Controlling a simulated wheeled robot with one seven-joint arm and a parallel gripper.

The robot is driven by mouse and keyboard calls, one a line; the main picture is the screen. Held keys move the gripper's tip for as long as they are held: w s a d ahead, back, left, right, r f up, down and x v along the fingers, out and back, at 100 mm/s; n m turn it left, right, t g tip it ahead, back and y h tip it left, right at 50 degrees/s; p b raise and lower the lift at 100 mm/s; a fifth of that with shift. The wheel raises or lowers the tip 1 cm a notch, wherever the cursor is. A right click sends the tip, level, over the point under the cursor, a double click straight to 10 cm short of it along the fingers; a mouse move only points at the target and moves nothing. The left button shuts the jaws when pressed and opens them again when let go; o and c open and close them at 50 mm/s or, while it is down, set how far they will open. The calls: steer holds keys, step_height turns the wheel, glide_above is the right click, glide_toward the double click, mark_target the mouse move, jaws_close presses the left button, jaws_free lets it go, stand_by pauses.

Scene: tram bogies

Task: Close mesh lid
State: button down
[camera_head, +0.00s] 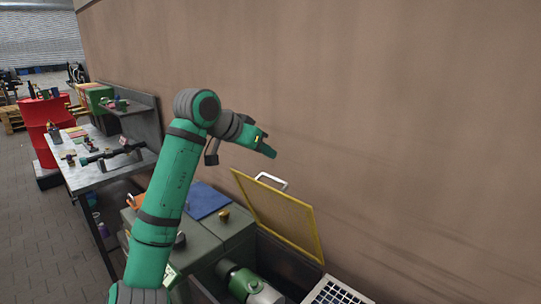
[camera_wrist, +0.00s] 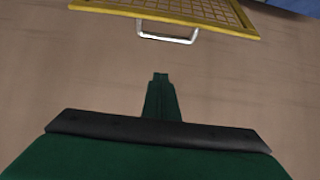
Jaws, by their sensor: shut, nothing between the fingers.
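The mesh lid (camera_head: 283,216) is a yellow-framed panel standing raised and tilted at the back of a dark open bin (camera_head: 285,265), near the wall. A pale handle (camera_head: 271,179) sits on its upper edge. In the wrist view the lid (camera_wrist: 185,10) shows at the top, with its handle (camera_wrist: 168,34) below the frame edge. My gripper (camera_head: 272,153) is shut and empty, just above the handle and apart from it. In the wrist view my gripper (camera_wrist: 160,77) points toward the handle, with a gap between them.
A cluttered workbench (camera_head: 90,172) is farther left. The brown wall (camera_head: 400,120) is close behind.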

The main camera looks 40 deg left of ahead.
glide_above(274, 179)
steer(key=w, duration=0.3)
step_height(274, 179, down, 5)
steer(key=shift+s+a+f, duration=0.1)
steer(key=shift+s+f, duration=1)
steer(key=shift+s, duration=0.4)
steer(key=shift+s, duration=0.1)
